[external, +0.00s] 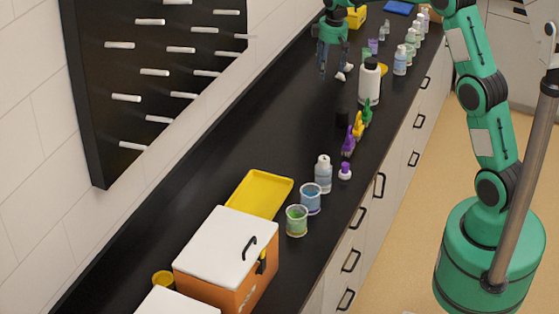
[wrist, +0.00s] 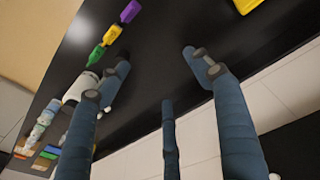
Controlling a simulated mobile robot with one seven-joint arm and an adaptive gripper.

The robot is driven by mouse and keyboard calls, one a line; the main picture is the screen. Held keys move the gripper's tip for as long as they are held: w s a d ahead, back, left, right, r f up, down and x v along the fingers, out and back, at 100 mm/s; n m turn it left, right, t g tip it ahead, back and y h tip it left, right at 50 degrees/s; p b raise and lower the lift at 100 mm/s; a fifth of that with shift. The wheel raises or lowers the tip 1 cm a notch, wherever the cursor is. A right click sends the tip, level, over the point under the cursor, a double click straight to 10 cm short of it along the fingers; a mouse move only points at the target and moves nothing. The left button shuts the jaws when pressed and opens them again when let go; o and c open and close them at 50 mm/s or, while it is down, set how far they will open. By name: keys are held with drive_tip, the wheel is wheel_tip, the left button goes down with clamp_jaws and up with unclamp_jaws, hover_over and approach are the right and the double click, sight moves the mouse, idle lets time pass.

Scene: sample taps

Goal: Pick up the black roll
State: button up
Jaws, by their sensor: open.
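A small dark shape that looks like the black roll (external: 342,118) stands on the black bench, left of the green and yellow bottles in the external view. It is dark on dark and its outline is hard to make out. In the wrist view I cannot clearly tell it from the left finger's dark tip. My gripper (external: 334,74) hangs over the bench farther back than the roll, left of the large white bottle. Its fingers are spread, with nothing between them in the wrist view (wrist: 156,58).
A large white bottle (external: 369,82) stands close right of my gripper. Green, yellow and purple (external: 348,145) bottles line the front edge. A yellow tray (external: 260,194), cups and an orange box (external: 257,280) are nearer. A pegboard (external: 155,70) hangs on the wall. The bench middle is clear.

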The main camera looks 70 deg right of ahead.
drive_tip(key=w+d+f+p, duration=0.1)
drive_tip(key=d+f+p, duration=0.1)
drive_tip(key=d+f, duration=0.8)
drive_tip(key=g+p, duration=0.1)
drive_tip(key=p, duration=0.1)
hover_over(342, 110)
wheel_tip(342, 110, down, 8)
drive_tip(key=shift+s+f+y, duration=0.1)
drive_tip(key=shift+y, duration=0.2)
drive_tip(key=shift+f+p, duration=0.3)
drive_tip(key=shift+f, duration=4)
drive_tip(key=shift+f, duration=0.15)
drive_tip(key=shift+f+p, duration=0.6)
drive_tip(key=shift+f, duration=1.85)
drive_tip(key=shift+c, duration=0.2)
